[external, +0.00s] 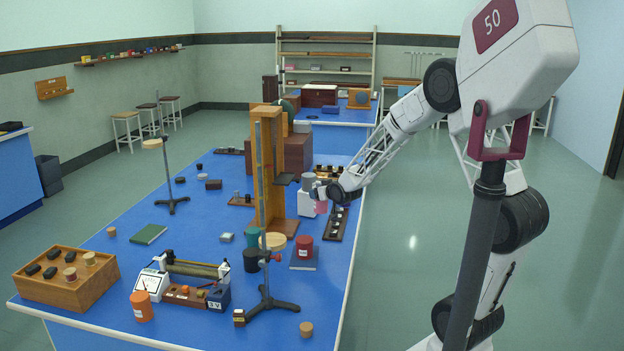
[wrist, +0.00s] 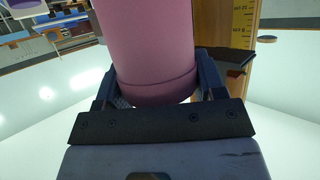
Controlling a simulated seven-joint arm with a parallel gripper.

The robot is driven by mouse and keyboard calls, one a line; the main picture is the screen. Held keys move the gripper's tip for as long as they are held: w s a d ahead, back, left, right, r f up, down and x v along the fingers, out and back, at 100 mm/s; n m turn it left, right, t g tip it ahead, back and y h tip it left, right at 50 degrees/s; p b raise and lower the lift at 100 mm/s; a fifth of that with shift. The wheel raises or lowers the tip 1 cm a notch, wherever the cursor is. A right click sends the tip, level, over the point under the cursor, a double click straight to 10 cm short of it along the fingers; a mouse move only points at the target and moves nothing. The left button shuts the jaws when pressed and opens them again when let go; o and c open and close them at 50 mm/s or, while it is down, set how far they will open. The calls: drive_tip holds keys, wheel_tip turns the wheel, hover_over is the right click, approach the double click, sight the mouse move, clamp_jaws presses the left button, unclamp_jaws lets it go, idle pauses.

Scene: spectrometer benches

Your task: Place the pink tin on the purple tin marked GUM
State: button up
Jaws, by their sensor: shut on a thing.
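The pink tin (wrist: 148,45) fills the upper middle of the wrist view, between the two fingers. My gripper (wrist: 158,92) is shut on it. In the external view my gripper (external: 322,191) is above the right side of the blue bench, with a small part of the pink tin (external: 322,207) showing below it. I cannot make out a purple tin marked GUM in the external view. A purple thing (wrist: 24,8) is cut off at the top left corner of the wrist view; I cannot tell whether it is that tin.
A tall wooden stand (external: 270,170) rises close left of my gripper. A dark rack (external: 336,223) lies near the bench's right edge. A red tin (external: 304,247) sits on a flat book. A retort stand (external: 266,305) is nearer the front.

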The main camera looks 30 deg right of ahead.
drive_tip(key=w+d, duration=0.2)
drive_tip(key=d, duration=1)
drive_tip(key=w+d+m+h, duration=0.1)
drive_tip(key=w+d, duration=0.2)
drive_tip(key=d, duration=1)
drive_tip(key=shift+w+m+h, duration=0.3)
drive_tip(key=shift+w, duration=0.05)
drive_tip(key=shift+w+r, duration=0.1)
drive_tip(key=w+d, duration=0.2)
drive_tip(key=w, duration=0.5)
drive_tip(key=w+d+f, duration=0.1)
drive_tip(key=w+d, duration=0.2)
drive_tip(key=w, duration=0.5)
drive_tip(key=shift+f, duration=0.25)
drive_tip(key=shift+f, duration=1.7)
drive_tip(key=shift+f, duration=0.2)
drive_tip(key=o, duration=1)
